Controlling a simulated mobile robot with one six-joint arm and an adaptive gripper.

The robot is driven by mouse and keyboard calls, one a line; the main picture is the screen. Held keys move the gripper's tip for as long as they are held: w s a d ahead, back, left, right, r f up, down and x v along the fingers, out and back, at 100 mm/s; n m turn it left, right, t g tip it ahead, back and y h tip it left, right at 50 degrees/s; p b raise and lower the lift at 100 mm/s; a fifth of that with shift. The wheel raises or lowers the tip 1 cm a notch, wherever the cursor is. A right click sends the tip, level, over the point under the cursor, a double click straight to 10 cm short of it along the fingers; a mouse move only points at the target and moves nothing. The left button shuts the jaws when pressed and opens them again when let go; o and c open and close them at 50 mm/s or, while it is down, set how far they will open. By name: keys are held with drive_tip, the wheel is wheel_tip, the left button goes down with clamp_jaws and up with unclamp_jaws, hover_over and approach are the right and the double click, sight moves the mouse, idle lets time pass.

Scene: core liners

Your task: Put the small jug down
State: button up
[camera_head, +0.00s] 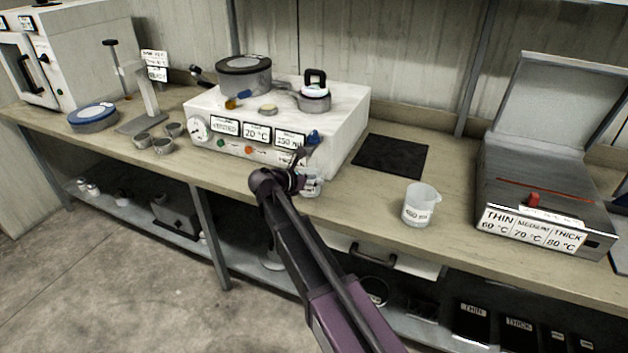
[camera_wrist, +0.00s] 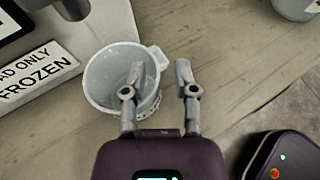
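The small jug (camera_head: 313,187) is a pale, translucent cup with a label, at the bench's front edge, just in front of the white machine. In the wrist view its round open mouth (camera_wrist: 103,80) faces me, with a tab on the rim at the upper right. My gripper (camera_wrist: 160,72) is open, its two fingers apart. The left finger overlaps the jug's mouth and the right finger is outside it, with a gap to the rim. I cannot tell whether the left finger reaches inside. In the head view my gripper (camera_head: 297,180) hides part of the jug.
A larger labelled jug (camera_head: 421,205) stands to the right on the bench. A black mat (camera_head: 391,157) lies behind it. The white machine (camera_head: 345,125) bears a pot and a pan. A hinged grey device (camera_head: 545,190) is at the right. Several small cups stand at the left.

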drive_tip(key=shift+r, duration=0.1)
idle(0.3)
drive_tip(key=shift+r, duration=0.1)
drive_tip(key=shift+s+a+r+p, duration=0.15)
drive_tip(key=shift+s+a+p, duration=0.05)
drive_tip(key=shift+p, duration=0.15)
drive_tip(key=p+v, duration=0.4)
drive_tip(key=v, duration=0.7)
drive_tip(key=shift+a, duration=0.2)
drive_tip(key=shift+s, duration=0.1)
